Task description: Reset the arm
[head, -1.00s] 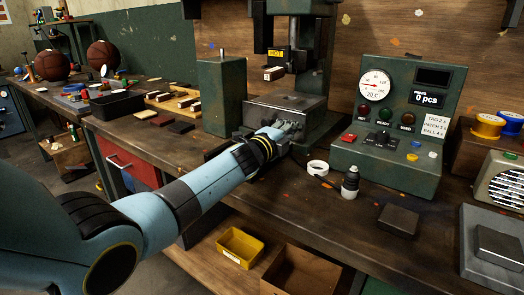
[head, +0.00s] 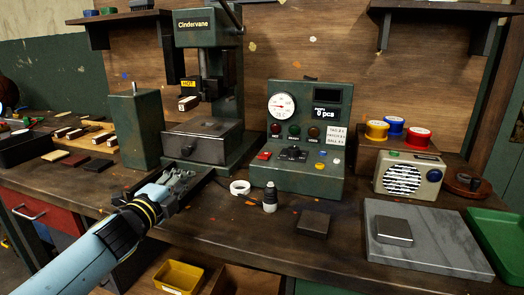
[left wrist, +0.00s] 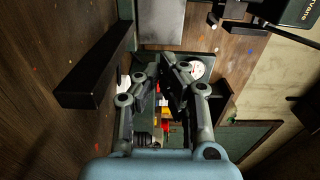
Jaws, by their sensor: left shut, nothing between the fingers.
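My left gripper (head: 185,174) is at the front of a green press (head: 210,105) marked "Cindervane", low by its base. My blue arm reaches up to it from the lower left. In the left wrist view my left gripper (left wrist: 168,62) has its fingers drawn together with nothing held between them. A hot stamping head (head: 188,103) hangs above the press's grey block (head: 203,140). My right gripper does not show in these views.
A control box (head: 298,135) stands right of the press. A marble slab (head: 425,240), a radio (head: 408,175) and a green tray (head: 500,240) stand at right.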

